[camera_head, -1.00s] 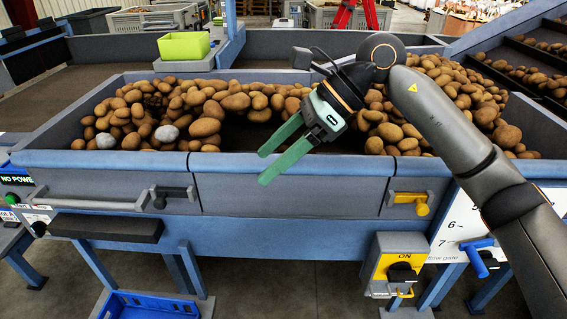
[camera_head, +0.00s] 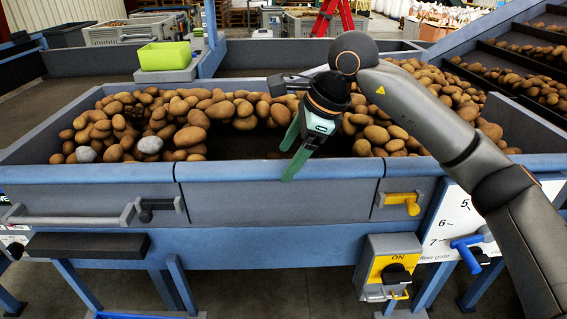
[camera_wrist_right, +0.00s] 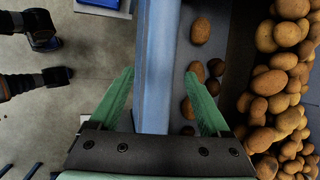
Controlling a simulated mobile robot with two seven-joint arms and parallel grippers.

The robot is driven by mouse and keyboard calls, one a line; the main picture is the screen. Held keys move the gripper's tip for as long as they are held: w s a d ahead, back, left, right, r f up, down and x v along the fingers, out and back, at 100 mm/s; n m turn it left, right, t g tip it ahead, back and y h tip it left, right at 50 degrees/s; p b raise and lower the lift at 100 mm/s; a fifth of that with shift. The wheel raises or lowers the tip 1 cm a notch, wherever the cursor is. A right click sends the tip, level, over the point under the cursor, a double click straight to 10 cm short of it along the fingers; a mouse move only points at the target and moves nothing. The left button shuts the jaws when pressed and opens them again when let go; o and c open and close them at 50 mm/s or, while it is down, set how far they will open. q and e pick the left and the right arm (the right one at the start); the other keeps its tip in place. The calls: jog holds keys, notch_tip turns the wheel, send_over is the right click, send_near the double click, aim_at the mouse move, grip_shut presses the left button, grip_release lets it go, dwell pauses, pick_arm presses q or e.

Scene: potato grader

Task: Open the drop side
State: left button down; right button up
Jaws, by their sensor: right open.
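The grader's trough has a grey front side with a blue top rim (camera_head: 275,170). Seams split this front; the middle panel (camera_head: 275,205) looks upright and closed. A yellow latch handle (camera_head: 402,199) sits on the panel to its right. A grey bar with a black knob (camera_head: 147,210) is on the left panel. My right gripper (camera_head: 288,158) is open and empty, fingers pointing down at the rim of the middle panel. In the right wrist view (camera_wrist_right: 159,75) its green fingers lie either side of the blue rim (camera_wrist_right: 156,70); the height gap is unclear. My left gripper is out of view.
Potatoes (camera_head: 200,117) fill the trough's back and sides, with a few loose ones (camera_wrist_right: 200,30) close inside the rim. A yellow switch box (camera_head: 392,268) and a blue lever (camera_head: 470,248) are lower right. A green bin (camera_head: 164,56) stands behind.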

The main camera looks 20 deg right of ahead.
aim_at(280, 194)
jog(key=shift+x, duration=1.35)
jog(key=shift+c, duration=0.3)
grip_shut()
